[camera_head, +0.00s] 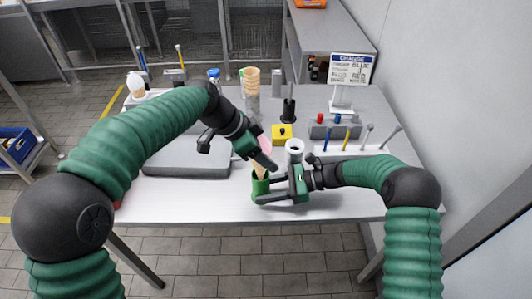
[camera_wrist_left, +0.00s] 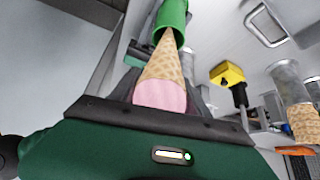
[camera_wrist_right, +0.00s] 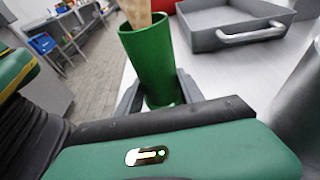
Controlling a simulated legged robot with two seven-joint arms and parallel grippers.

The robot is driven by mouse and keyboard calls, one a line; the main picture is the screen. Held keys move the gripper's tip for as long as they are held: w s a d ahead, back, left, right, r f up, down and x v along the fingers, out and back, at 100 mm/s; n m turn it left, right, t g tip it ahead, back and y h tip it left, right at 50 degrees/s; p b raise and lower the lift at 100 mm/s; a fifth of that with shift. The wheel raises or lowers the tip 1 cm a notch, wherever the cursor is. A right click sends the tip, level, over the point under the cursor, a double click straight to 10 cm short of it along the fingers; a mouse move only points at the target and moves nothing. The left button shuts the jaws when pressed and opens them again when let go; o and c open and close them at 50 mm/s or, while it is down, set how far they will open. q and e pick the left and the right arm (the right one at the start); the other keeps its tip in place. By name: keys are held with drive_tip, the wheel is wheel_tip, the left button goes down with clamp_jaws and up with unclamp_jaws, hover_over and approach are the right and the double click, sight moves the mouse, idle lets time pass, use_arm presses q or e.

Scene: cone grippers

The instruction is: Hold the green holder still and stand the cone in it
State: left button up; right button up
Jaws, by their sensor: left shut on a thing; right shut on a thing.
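The green holder (camera_head: 261,187) stands upright near the table's front edge. My right gripper (camera_head: 270,190) is shut around it from the right; the right wrist view shows the holder (camera_wrist_right: 154,62) between its fingers. My left gripper (camera_head: 262,158) is shut on the ice cream cone (camera_head: 259,172), above the holder. In the left wrist view the cone (camera_wrist_left: 163,60) has its pink top (camera_wrist_left: 162,96) toward the gripper and its narrow end at the holder's mouth (camera_wrist_left: 172,18). In the right wrist view the cone's lower part (camera_wrist_right: 137,13) is at the mouth; its tip is hidden, apparently inside.
A grey tray (camera_head: 187,158) lies left of the holder. A yellow block (camera_head: 282,132) and a pale cylinder (camera_head: 294,147) stand close behind. Stacked cones (camera_head: 252,78), a rack with pens (camera_head: 350,148) and a sign (camera_head: 351,69) are farther off. The front right tabletop is mostly clear.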

use_arm(q)
drive_tip(key=shift+f, duration=2.55)
drive_tip(key=o, duration=1)
drive_tip(key=shift+f, duration=0.1)
drive_tip(key=v, duration=1.2)
drive_tip(key=shift+w, duration=0.15)
use_arm(e)
drive_tip(key=o, duration=1.7)
